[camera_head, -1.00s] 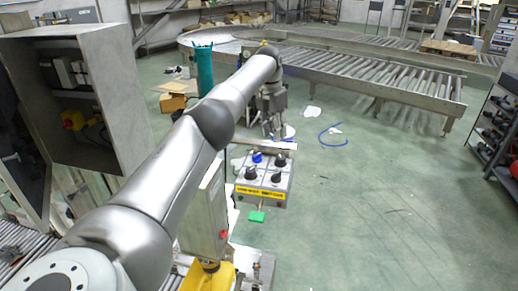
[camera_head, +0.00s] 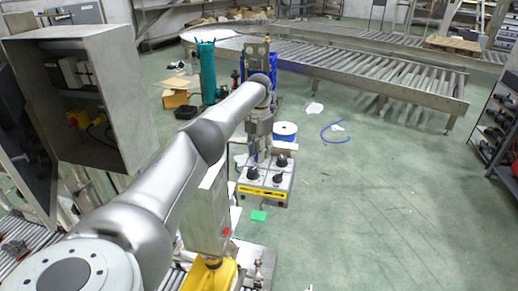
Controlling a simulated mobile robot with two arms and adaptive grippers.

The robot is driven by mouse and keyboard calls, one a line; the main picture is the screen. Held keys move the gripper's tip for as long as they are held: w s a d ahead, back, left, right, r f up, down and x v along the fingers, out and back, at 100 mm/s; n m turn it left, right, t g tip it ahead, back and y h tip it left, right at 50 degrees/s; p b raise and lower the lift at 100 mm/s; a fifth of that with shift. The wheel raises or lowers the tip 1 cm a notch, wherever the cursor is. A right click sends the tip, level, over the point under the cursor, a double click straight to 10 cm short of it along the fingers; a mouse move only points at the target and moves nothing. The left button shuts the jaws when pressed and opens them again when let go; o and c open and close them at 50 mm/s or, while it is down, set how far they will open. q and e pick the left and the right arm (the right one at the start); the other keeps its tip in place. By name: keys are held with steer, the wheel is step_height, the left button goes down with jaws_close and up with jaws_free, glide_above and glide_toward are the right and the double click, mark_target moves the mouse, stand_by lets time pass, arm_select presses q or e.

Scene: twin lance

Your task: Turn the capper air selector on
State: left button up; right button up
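The control box (camera_head: 264,189) is a light grey panel with several dark knobs on its top face and a yellow label strip on its front edge. One black knob (camera_head: 281,161) shows at its back right and another dark knob (camera_head: 278,178) at its front right. I cannot read which one is the capper air selector. My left gripper (camera_head: 254,158) points down over the back left of the panel and covers the blue knob there. Whether its fingers touch the knob or are open cannot be made out. My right gripper is not in view.
An open grey cabinet (camera_head: 120,95) stands at the left. A teal cylinder (camera_head: 207,72) stands behind my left arm. A blue-rimmed reel (camera_head: 285,131) lies behind the panel. A roller conveyor (camera_head: 380,75) crosses the back. The green floor at the right is mostly clear.

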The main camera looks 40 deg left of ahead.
arm_select(q)
steer(key=shift+f, duration=0.35)
jaws_close()
steer(key=shift+n, duration=0.4)
steer(key=n, duration=0.5)
steer(key=shift+r+n, duration=0.1)
steer(key=shift+n, duration=0.2)
steer(key=n+p, duration=0.1)
steer(key=n, duration=0.4)
steer(key=shift+n, duration=0.4)
